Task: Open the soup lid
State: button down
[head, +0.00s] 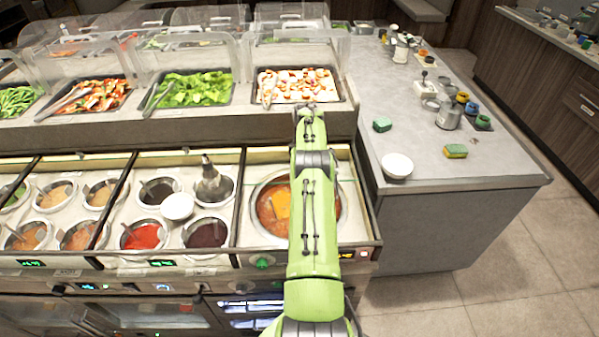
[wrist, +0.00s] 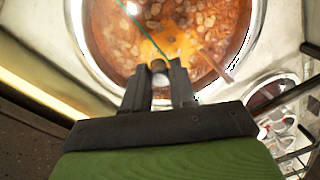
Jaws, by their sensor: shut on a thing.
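The round soup well (head: 344,212) holds red-orange soup (head: 267,218), partly hidden behind my green arm in the head view. In the wrist view the soup (wrist: 200,20) shows chunky bits and an orange patch in a pale metal rim (wrist: 85,60). A bright glint suggests a clear soup lid (wrist: 130,8) over it; its edge is hard to make out. My gripper (wrist: 160,68) is over the near part of the well, its fingers shut on a small dark round piece that looks like the lid's knob. The head view hides my gripper behind the arm.
Sauce wells stand to the left, with a white bowl (head: 177,206) among them and a ladle (head: 209,180) in one. Food trays under clear guards line the back. The right counter (head: 440,190) holds another white bowl (head: 397,166), sponges and several small containers.

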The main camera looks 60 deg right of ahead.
jog(key=shift+w, duration=0.1)
jog(key=c, duration=0.9)
grip_release()
jog(key=shift+r, duration=0.15)
jog(key=r+p, duration=0.3)
jog(key=r, duration=0.3)
jog(key=shift+d+p, duration=0.2)
jog(key=shift+p, duration=0.1)
jog(key=r+p, duration=0.1)
jog(key=p, duration=0.3)
jog(key=shift+d+r, duration=0.1)
jog(key=shift+r, duration=0.2)
jog(key=shift+f, duration=0.2)
